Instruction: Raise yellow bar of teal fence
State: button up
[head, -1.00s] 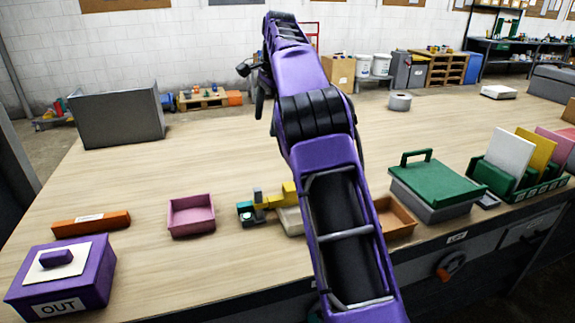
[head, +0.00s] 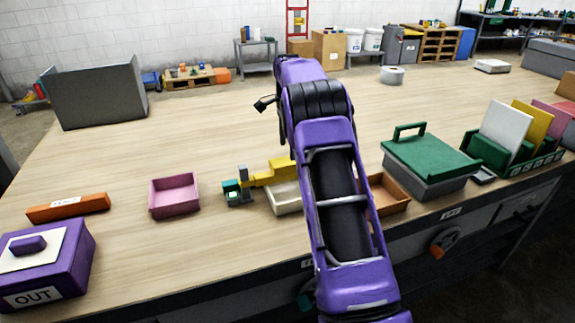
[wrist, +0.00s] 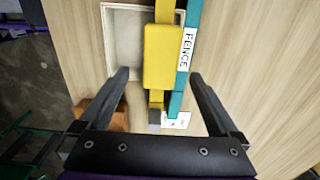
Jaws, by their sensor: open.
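The yellow bar (head: 266,177) lies level in the head view, with a grey post (head: 243,178) and a teal part (head: 230,190) of the fence at its left end. My purple arm hides its right end. In the wrist view the yellow bar carries a wider yellow block (wrist: 162,58) and runs alongside the teal fence (wrist: 187,62), which has a "FENCE" label. My gripper (wrist: 160,76) is open, with one finger on each side of the bar and fence. Nothing is held, and I cannot tell the height gap. In the head view the fingers are hidden.
A cream tray (head: 283,204) lies beside the bar, and a brown tray (head: 391,201) is right of my arm. A pink tray (head: 174,209) stands to the left. A green-lidded box (head: 428,158) stands right. The bench behind is largely clear.

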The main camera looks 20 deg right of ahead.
aim_at(288, 160)
notch_tip(288, 160, down, 6)
jog(key=shift+f+b, duration=0.1)
jog(key=shift+b, duration=0.2)
jog(key=shift+c, duration=0.3)
grip_shut()
